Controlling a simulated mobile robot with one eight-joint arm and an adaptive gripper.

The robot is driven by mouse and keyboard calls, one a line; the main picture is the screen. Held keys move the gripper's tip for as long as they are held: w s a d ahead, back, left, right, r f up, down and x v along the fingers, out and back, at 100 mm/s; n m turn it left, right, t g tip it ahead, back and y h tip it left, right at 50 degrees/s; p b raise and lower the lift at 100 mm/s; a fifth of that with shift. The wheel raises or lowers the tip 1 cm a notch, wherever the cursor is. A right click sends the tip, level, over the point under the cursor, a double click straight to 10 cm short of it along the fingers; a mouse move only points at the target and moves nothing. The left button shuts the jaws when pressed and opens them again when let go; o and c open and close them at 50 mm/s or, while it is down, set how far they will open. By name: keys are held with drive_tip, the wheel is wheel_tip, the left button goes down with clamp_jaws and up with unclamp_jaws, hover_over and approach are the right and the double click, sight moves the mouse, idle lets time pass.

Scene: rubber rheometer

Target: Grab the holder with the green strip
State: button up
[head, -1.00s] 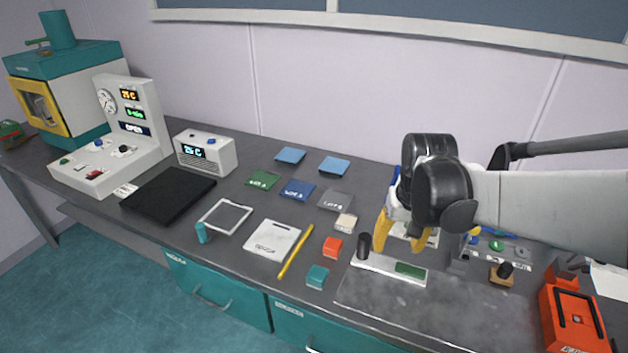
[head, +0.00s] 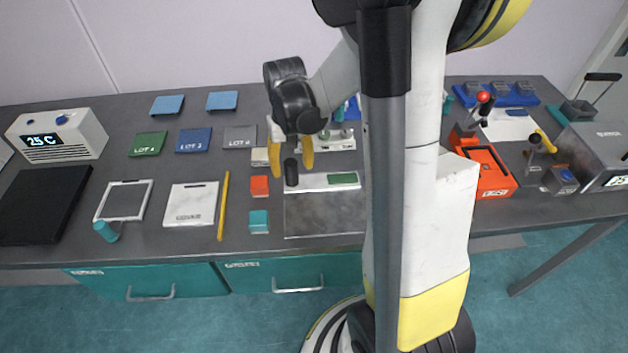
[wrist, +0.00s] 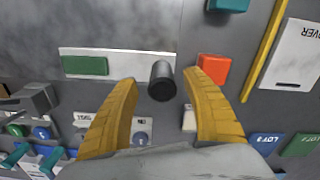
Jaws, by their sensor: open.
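The holder is a flat white plate (head: 317,183) with a green strip (head: 343,178) on its right part and an upright black knob (head: 291,173) at its left end. It lies at the back edge of a grey metal plate (head: 320,215). In the wrist view, the white plate (wrist: 126,54) is upside down, with the green strip (wrist: 85,66) at left and the black knob (wrist: 162,82) at right. My gripper (head: 291,170) is open, its yellow fingers on either side of the knob in the picture. In the wrist view, the fingertips (wrist: 167,80) show clear gaps to the knob.
An orange block (head: 259,186), a teal block (head: 259,221) and a cream block (head: 260,157) stand left of the holder. A yellow stick (head: 223,205) lies further left. My arm hides part of the bench to the right. A red-orange device (head: 492,172) stands beyond it.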

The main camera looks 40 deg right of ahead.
sight(294, 183)
wheel_tip(294, 183, down, 4)
drive_tip(key=shift+a+r+b, duration=0.1)
drive_tip(key=shift+b, duration=0.65)
drive_tip(key=shift+r, duration=0.1)
clamp_jaws()
